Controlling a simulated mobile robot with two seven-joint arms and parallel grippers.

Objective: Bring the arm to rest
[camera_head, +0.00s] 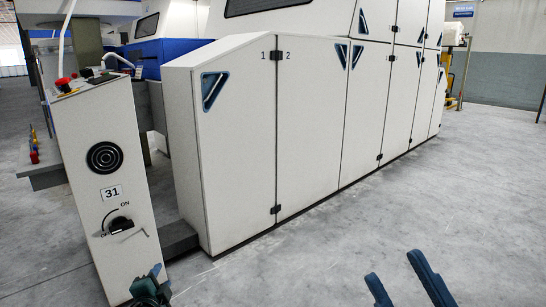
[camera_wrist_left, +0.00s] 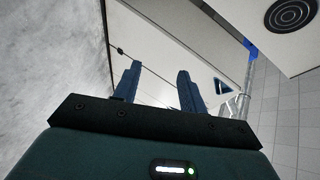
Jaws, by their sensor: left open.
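My left gripper (camera_head: 152,272) shows at the bottom edge of the head view, in front of the foot of the white control post (camera_head: 85,130). In the left wrist view my left gripper (camera_wrist_left: 159,68) has its two blue fingers apart with nothing between them. My right gripper (camera_head: 393,264) is at the bottom right of the head view, over bare floor, its blue fingers apart and empty. The post carries a black rotary switch (camera_head: 121,225) marked ON and OFF, above and apart from my left gripper. Most of both arms is out of view.
A long white machine with doors (camera_head: 310,115) numbered 1 and 2 stands behind the post. The post has a round black grille (camera_head: 104,157), a "31" label (camera_head: 111,193) and a red button (camera_head: 63,84) on top. Grey floor (camera_head: 440,215) is clear to the right.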

